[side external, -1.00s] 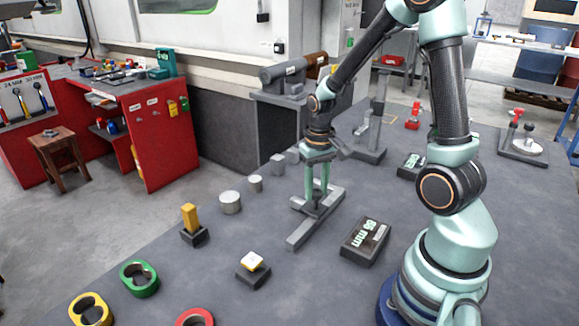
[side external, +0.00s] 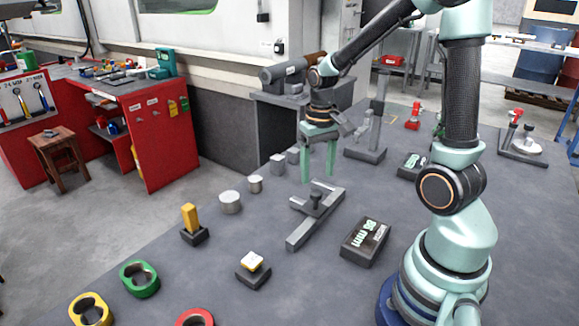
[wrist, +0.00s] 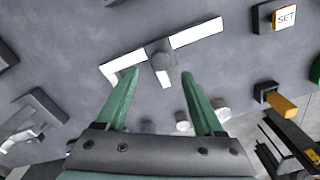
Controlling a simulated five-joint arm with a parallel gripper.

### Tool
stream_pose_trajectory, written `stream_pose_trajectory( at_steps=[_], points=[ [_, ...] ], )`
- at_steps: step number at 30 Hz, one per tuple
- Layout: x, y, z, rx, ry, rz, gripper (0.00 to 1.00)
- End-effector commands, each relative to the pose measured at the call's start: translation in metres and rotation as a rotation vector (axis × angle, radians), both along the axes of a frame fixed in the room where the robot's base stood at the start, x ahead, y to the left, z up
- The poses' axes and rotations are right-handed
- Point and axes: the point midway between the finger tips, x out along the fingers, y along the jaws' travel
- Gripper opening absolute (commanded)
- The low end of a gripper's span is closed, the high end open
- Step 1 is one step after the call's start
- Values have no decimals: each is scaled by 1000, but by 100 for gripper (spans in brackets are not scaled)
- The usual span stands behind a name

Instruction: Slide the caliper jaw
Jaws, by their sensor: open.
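The grey caliper (side external: 316,214) lies on the dark bench, a long beam with a cross-piece and a sliding jaw with a dark upright knob (side external: 316,198). In the wrist view the caliper beam (wrist: 198,32) and the round-topped knob (wrist: 160,62) show beyond my fingers. My gripper (side external: 318,178) is open and empty, its two green fingers pointing down, above and behind the knob and apart from it. In the wrist view my gripper (wrist: 160,75) has its fingertips spread to either side of the knob's line. A black display block (side external: 366,241) with green "mm" digits stands right of the caliper.
Grey cylinders (side external: 230,202) and blocks stand left of the caliper. A yellow peg on a black base (side external: 191,226) and a "SET" button block (side external: 253,269) are nearer the front left. Coloured rings (side external: 139,279) lie at the front edge. A grey stand (side external: 369,150) is behind.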

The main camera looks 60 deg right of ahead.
Motion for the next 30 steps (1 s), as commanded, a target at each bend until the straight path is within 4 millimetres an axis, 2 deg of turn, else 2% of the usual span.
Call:
stream_pose_trajectory(
  at_steps=[3, 10, 15, 25, 30],
  points=[
    [1, 0, 27, -2, -6, 0, 70],
    [1, 0, 60, -1, -3, 0, 70],
    [0, 0, 69, 0, -1, 0, 70],
    [0, 1, 70, -1, -2, 2, 70],
    [-1, 17, 80, -22, -57, 59, 70]
  ],
)
